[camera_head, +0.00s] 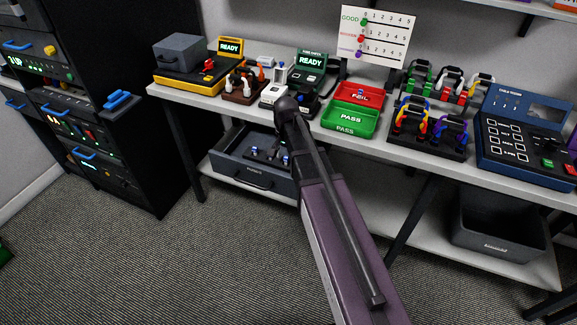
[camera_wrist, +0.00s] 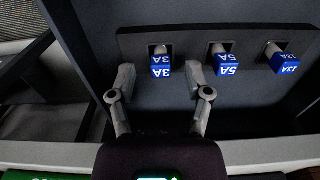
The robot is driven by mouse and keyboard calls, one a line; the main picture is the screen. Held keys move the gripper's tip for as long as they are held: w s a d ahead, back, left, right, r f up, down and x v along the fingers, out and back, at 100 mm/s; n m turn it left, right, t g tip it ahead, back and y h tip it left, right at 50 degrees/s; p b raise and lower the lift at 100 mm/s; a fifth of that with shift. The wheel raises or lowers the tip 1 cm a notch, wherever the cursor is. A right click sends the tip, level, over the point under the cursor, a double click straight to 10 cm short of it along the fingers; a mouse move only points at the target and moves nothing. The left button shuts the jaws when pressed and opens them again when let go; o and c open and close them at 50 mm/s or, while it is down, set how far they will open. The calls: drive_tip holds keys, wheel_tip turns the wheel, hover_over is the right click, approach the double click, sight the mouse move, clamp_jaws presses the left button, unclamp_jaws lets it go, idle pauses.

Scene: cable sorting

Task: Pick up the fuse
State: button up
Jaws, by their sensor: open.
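Several fuses with blue caps stand in a dark holder (camera_wrist: 190,100) in the wrist view. The 3A fuse (camera_wrist: 161,66) is at the left, the 5A fuse (camera_wrist: 227,66) in the middle and the 13A fuse (camera_wrist: 285,62) at the right. My gripper (camera_wrist: 161,75) is open and empty. Its two fingertips lie either side of the 3A fuse in the picture, apart from it; the right tip is between the 3A and 5A fuses.
The drawer sits under the workbench (camera_head: 395,152), whose front edge runs above it. On the bench are a red FAIL tray (camera_head: 352,97), a green PASS tray (camera_head: 343,129) and a blue tester (camera_head: 525,140). A dark bin (camera_head: 497,240) stands on the lower shelf.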

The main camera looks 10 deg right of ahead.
drive_tip(key=shift+f+b, duration=0.6)
drive_tip(key=shift+f, duration=0.25)
drive_tip(key=c, duration=0.9)
